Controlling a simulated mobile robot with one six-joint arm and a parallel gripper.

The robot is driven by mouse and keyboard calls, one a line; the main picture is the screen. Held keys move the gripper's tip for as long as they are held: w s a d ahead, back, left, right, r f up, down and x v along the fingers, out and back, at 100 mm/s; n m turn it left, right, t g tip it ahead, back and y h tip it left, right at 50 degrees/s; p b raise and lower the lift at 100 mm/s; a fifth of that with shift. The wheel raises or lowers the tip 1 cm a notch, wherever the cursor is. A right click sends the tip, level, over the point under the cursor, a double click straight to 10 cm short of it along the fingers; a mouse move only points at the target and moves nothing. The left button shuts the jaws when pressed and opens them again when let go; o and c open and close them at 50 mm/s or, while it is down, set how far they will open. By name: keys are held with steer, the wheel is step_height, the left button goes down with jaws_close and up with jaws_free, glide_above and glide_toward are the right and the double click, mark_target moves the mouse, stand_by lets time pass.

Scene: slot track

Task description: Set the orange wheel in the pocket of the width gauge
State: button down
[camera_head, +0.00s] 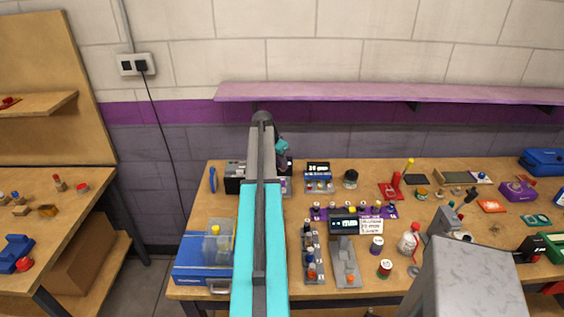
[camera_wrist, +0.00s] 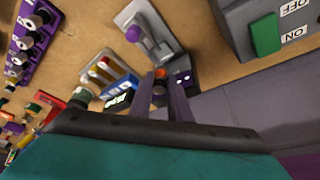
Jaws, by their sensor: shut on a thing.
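My gripper (camera_wrist: 161,84) shows in the wrist view as two dark purple fingers close together. A small orange and dark piece (camera_wrist: 159,74), which looks like the orange wheel, sits between the fingertips. In the head view my gripper (camera_head: 282,146) is at the far end of the arm, above the back left of the bench; the wheel cannot be made out there. A grey fixture with a purple knob (camera_wrist: 135,34) and a dark block (camera_wrist: 181,77) lie just beyond the fingertips. I cannot tell whether this is the width gauge, and no pocket is clear.
A blue unit with a display (camera_head: 318,170) stands right of my gripper. A purple rack of small wheels (camera_head: 378,213) is nearer the front. A switch box (camera_wrist: 290,30) stands close in the wrist view. A blue case (camera_head: 195,270) is at front left. A purple shelf (camera_head: 380,92) hangs behind.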

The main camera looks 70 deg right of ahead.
steer(key=shift+f+b, duration=1.15)
steer(key=shift+f, duration=1.65)
steer(key=shift+f, duration=0.2)
steer(key=c, duration=1.6)
jaws_free()
steer(key=shift+w+r, duration=0.1)
steer(key=shift+w+r, duration=0.15)
steer(key=shift+w+a+r+b, duration=0.1)
steer(key=shift+a+r+b, duration=0.05)
steer(key=shift+r+b, duration=0.35)
steer(key=shift+s+a+b+v, duration=0.15)
steer(key=shift+b+v, duration=0.6)
steer(key=shift+v, duration=2.3)
steer(key=shift+s+a+b+v, duration=0.15)
steer(key=shift+b+v, duration=0.55)
steer(key=shift+v, duration=2.35)
steer(key=shift+d, duration=0.15)
